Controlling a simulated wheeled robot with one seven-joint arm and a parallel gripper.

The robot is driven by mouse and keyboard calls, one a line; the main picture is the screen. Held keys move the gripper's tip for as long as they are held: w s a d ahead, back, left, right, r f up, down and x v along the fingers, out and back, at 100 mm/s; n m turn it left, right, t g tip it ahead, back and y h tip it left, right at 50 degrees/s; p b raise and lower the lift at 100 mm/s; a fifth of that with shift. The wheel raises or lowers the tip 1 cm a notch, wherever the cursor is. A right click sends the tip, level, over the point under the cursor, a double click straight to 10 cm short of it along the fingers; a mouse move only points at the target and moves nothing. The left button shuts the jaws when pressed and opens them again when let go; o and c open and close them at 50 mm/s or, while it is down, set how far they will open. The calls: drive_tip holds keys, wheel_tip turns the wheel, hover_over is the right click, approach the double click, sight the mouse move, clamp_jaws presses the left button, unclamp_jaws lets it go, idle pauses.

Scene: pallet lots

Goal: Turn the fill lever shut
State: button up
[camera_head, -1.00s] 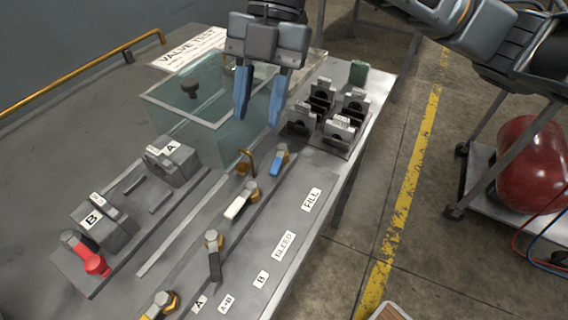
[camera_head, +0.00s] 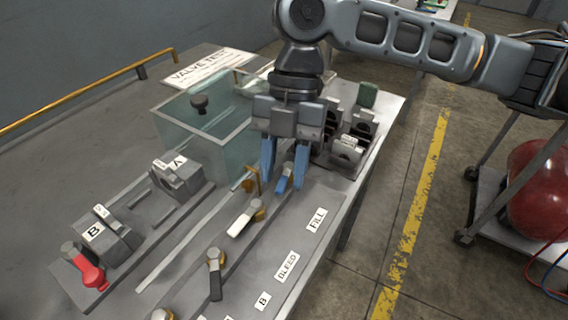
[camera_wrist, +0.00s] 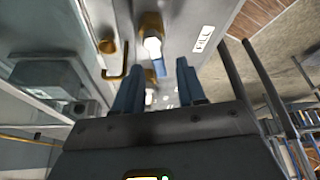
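The fill lever (camera_head: 284,182) is a small blue handle on a brass valve, level with the FILL label (camera_head: 317,219) on the grey bench panel. My gripper (camera_head: 283,188) points down over it, open, with one blue finger on each side of the handle in the head view. In the wrist view, the lever's blue end (camera_wrist: 159,69) shows between and just ahead of the open fingertips (camera_wrist: 157,75). No finger clearly touches it. The fingers' exact height over the handle is hard to tell.
A bent brass pipe (camera_head: 252,182) and a glass tank (camera_head: 205,130) stand close on the left. A white lever (camera_head: 241,224) and a black lever (camera_head: 214,275) sit nearer. Grey slotted blocks (camera_head: 347,150) stand close behind on the right. The panel near the labels is clear.

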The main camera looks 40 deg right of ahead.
clamp_jaws()
idle(0.3)
drive_tip(key=shift+w+a+m+y+p, duration=0.2)
drive_tip(key=shift+m+y+p, duration=0.1)
drive_tip(key=shift+m, duration=0.5)
drive_tip(key=shift+w+m+t, duration=0.25)
drive_tip(key=shift+m+t, duration=0.25)
drive_tip(key=shift+m, duration=0.4)
unclamp_jaws()
